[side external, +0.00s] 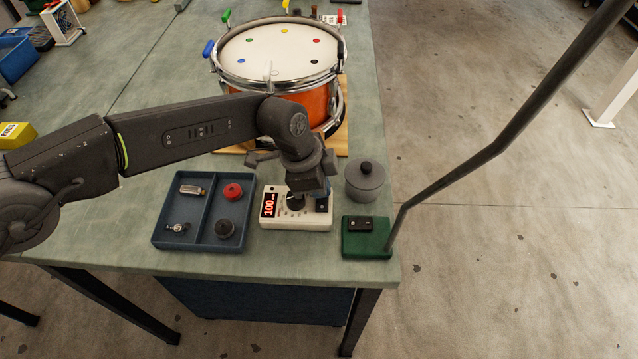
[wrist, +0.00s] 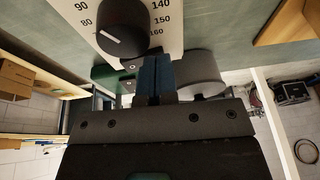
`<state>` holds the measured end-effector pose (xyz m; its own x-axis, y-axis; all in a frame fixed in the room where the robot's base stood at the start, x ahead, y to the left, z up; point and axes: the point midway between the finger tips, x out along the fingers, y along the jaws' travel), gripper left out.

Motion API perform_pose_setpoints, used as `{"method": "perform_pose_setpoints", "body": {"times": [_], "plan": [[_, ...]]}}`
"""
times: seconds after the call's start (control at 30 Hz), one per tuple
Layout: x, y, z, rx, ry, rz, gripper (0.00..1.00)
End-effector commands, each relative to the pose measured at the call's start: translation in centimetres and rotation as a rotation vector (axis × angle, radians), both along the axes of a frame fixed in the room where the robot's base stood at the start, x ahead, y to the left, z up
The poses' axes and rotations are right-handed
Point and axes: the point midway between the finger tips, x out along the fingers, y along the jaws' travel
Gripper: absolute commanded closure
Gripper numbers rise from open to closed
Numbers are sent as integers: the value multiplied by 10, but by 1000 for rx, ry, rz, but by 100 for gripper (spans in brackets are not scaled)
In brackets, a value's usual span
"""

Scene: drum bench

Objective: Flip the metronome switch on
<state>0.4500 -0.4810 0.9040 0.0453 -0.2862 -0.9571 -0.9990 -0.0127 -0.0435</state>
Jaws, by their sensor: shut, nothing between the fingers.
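The metronome (side external: 290,222) is a cream box near the bench's front edge, with a lit red display reading 100 and a black dial (side external: 296,202). A small dark switch (side external: 321,206) sits at its right end, close under my fingertips. My gripper (side external: 323,194) points down over that right end, shut and empty. In the wrist view my shut fingers (wrist: 154,75) cover part of the metronome face (wrist: 165,38), beside the dial (wrist: 122,28).
A green box (side external: 352,247) with a black rocker switch stands just right of the metronome, at the base of a dark pole. A grey lidded pot (side external: 365,184) stands behind it. A blue divided tray (side external: 204,172) with small parts is left. The drum (side external: 290,101) stands behind.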

Motion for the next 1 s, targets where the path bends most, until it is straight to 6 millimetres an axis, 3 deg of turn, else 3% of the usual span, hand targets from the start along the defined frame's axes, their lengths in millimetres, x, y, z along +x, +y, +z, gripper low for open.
{"method": "perform_pose_setpoints", "body": {"times": [0.33,0.77,1.0], "plan": [[-14,0,5,2,2,0,100],[-15,0,6,1,2,-1,100],[-11,0,35,-2,-1,0,100]]}}
